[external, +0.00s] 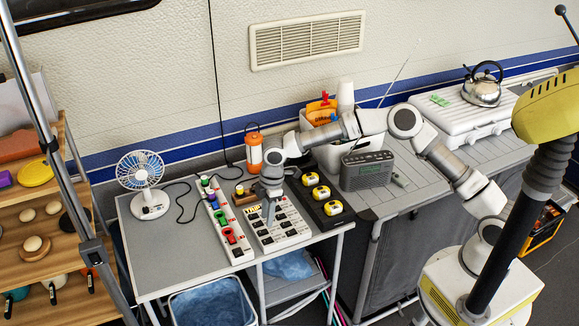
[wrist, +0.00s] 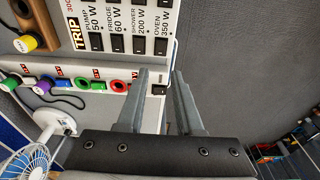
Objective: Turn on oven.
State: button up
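A white switch panel (external: 292,236) with rows of black switches lies on the grey table. In the wrist view the panel (wrist: 127,22) has printed labels TRIP, PUMP 50 W, FRIDGE 60 W, SHOWER 200 W and OVEN 350 W. The OVEN label (wrist: 164,24) is at the panel's right edge, with a black switch (wrist: 161,47) at its lower end. I cannot tell whether that switch is on or off. My gripper (external: 269,221) points down over the panel. In the wrist view my gripper (wrist: 161,72) has two grey fingers apart, nothing between them, with tips just below the OVEN column.
A power strip (external: 225,222) with coloured plugs lies left of the panel, and a black tray with yellow items (external: 313,179) right of it. A fan (external: 141,175), an orange lantern (external: 254,153) and a radio (external: 367,171) stand nearby. The table's front left is clear.

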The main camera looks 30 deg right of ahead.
notch_tip(320, 180, up, 9)
jog(key=d, duration=0.1)
jog(key=shift+d, duration=0.15)
jog(key=shift+f, duration=0.1)
dwell(0.3)
jog(key=s+d+r+m+t+h, duration=0.1)
jog(key=s+d+r+m, duration=0.15)
jog(key=d+r, duration=0.45)
jog(key=s+d+r+m+t+h, duration=0.1)
jog(key=d+r+m, duration=0.15)
jog(key=d, duration=0.85)
jog(key=s+d+r+m+t, duration=0.1)
jog(key=s+d+r+m, duration=0.15)
jog(key=d+r, duration=0.45)
jog(key=s+d+f+m+t, duration=0.2)
jog(key=s+d+m, duration=0.8)
jog(key=s+d, duration=0.5)
jog(key=d+f, duration=0.1)
jog(key=d, duration=0.3)
jog(key=shift+d+f+t, duration=0.2)
jog(key=shift+f+t, duration=0.05)
jog(key=shift+t, duration=0.05)
